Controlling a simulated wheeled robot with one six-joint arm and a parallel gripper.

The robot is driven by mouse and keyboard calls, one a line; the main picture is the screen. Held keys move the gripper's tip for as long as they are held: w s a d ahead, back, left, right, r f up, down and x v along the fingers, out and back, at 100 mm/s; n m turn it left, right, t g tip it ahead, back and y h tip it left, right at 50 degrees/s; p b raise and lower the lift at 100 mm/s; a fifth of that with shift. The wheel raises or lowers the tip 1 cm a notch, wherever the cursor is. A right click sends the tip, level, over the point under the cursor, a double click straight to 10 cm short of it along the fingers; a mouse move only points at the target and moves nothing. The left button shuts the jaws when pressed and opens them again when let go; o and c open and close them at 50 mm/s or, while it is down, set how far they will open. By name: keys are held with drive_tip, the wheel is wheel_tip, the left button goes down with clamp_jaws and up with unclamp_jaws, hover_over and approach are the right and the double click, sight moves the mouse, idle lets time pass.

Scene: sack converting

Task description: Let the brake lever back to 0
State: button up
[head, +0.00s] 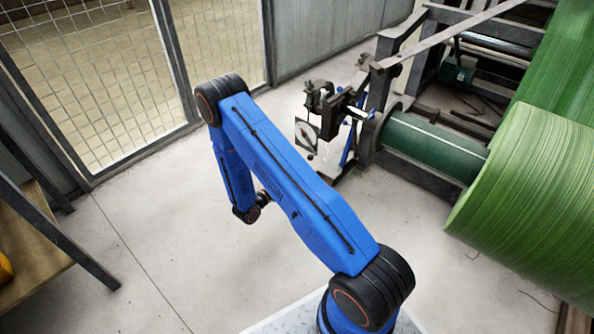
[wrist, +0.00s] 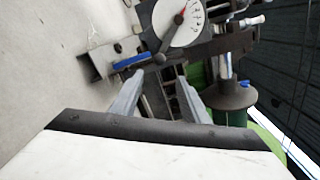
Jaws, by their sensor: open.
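The dial's figures are too small to read. In the head view the blue bar (head: 347,146) stands beside the dial plate (head: 306,135) on the brake unit. My gripper (wrist: 160,74) is open in the wrist view, its two grey fingers apart with nothing seen between them. The fingertips appear near the bar's right end; I cannot tell whether they touch it.
A green roll (head: 530,200) on a dark green shaft (head: 435,145) fills the right side. The dark machine frame (head: 385,75) stands behind the brake unit. A mesh fence (head: 110,90) and a wooden bench (head: 35,245) are at left. The pale floor between is clear.

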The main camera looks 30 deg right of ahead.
drive_tip(key=shift+v, duration=1.2)
drive_tip(key=s+d+r+m+g+y, duration=0.1)
drive_tip(key=s+r+m+g+y, duration=0.15)
drive_tip(key=s+r+m, duration=0.55)
drive_tip(key=s+d+r+m+g+y, duration=0.1)
drive_tip(key=s+r+m+g, duration=0.3)
drive_tip(key=r, duration=0.8)
drive_tip(key=s+d+r+m+g+y, duration=0.25)
drive_tip(key=s+r+m, duration=0.25)
drive_tip(key=r+m, duration=0.3)
drive_tip(key=s+a+r+m+t+y, duration=0.3)
drive_tip(key=s+a+r+m+y, duration=0.2)
drive_tip(key=s, duration=0.5)
drive_tip(key=s+a+r+m+t+y, duration=0.4)
drive_tip(key=s+a+r+m+y, duration=0.2)
drive_tip(key=s+a+r+m, duration=0.3)
drive_tip(key=shift+s+r+m+t, duration=0.3)
drive_tip(key=shift+s+r+m, duration=0.1)
drive_tip(key=shift+s+r, duration=0.65)
